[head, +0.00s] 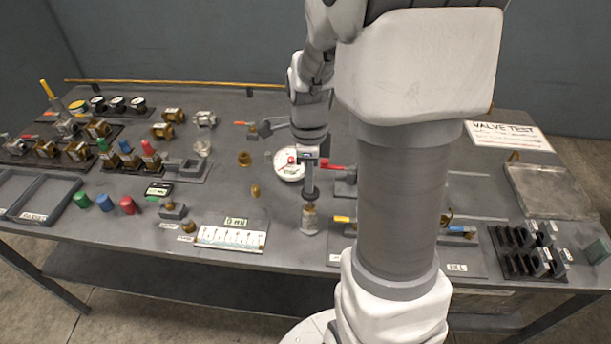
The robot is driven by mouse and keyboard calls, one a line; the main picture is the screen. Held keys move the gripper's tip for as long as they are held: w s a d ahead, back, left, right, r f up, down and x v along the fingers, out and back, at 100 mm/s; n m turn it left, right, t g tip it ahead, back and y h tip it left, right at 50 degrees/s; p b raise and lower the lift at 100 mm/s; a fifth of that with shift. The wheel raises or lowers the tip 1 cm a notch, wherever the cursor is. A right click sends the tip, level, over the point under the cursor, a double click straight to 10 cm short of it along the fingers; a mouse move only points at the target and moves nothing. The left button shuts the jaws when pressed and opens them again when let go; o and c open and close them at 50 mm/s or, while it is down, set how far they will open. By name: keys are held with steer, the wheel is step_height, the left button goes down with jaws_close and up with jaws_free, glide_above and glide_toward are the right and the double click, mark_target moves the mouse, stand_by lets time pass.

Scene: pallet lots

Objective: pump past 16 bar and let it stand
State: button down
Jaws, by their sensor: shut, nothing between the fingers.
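A round white gauge dial (289,172) with a red mark lies on the bench, partly hidden by my wrist; its reading is too small to tell. My gripper (309,196) points down just right of the dial, its fingers shut and empty. A small brass and pale fitting (309,219) stands under the fingertips; I cannot tell if they touch. A red lever (334,168) sticks out just right of my wrist above a grey block. I cannot tell which part is the pump handle. My arm hides the bench right of centre.
Brass valves (98,128) and dark round gauges (97,103) crowd the left. Green, blue and red caps (104,202) lie near the front left. A white chart (230,237) lies at the front. A black rack (518,250) and a "VALVE TEST" sign (505,134) are on the right.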

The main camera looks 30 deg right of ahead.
steer(key=shift+f, duration=0.2)
step_height(320, 180, down, 4)
steer(key=shift+r+b, duration=0.2)
steer(key=shift+b, duration=1)
steer(key=shift+s, duration=0.15)
